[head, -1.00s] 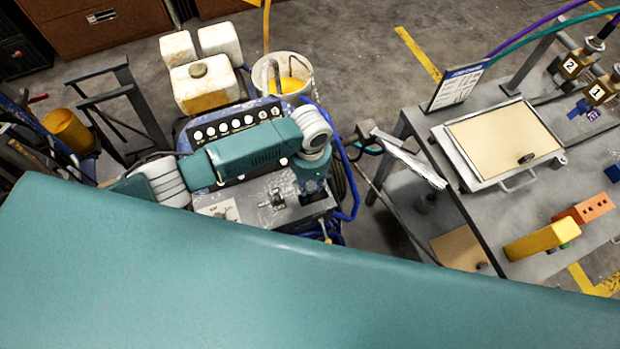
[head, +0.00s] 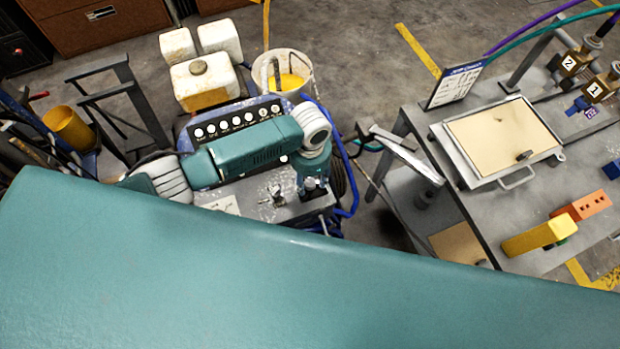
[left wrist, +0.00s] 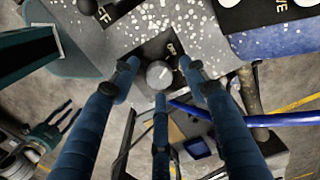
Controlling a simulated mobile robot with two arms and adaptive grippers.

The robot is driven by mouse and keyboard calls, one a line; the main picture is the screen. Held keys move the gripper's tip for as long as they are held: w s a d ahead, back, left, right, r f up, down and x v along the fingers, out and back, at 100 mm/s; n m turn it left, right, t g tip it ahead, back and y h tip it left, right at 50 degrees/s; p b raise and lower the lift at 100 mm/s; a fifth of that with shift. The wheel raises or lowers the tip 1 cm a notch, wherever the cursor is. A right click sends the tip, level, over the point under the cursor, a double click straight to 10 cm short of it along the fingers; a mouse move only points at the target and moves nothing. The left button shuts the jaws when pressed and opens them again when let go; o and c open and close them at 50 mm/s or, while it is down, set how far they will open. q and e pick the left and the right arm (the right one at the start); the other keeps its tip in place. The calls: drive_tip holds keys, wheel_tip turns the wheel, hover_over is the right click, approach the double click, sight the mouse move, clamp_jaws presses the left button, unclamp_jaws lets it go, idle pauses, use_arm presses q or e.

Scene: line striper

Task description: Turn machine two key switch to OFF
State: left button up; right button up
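A blue striping machine with a grey metal control panel (head: 245,192) stands left of centre in the head view. A small switch (head: 278,196) sits on that panel. My left gripper (head: 315,190) points down over the panel's right end; its fingers are mostly hidden there.
A grey bench (head: 480,215) stands at the right with a framed tray (head: 503,140), a yellow block (head: 540,237) and an orange block (head: 582,205). White containers (head: 205,85) and a bucket (head: 306,70) stand behind the machine. A blue hose (head: 350,175) runs near the gripper.

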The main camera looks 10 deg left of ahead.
sight(310, 183)
use_arm(q)
wheel_tip(310, 183, up, 12)
idle(0.6)
idle(0.5)
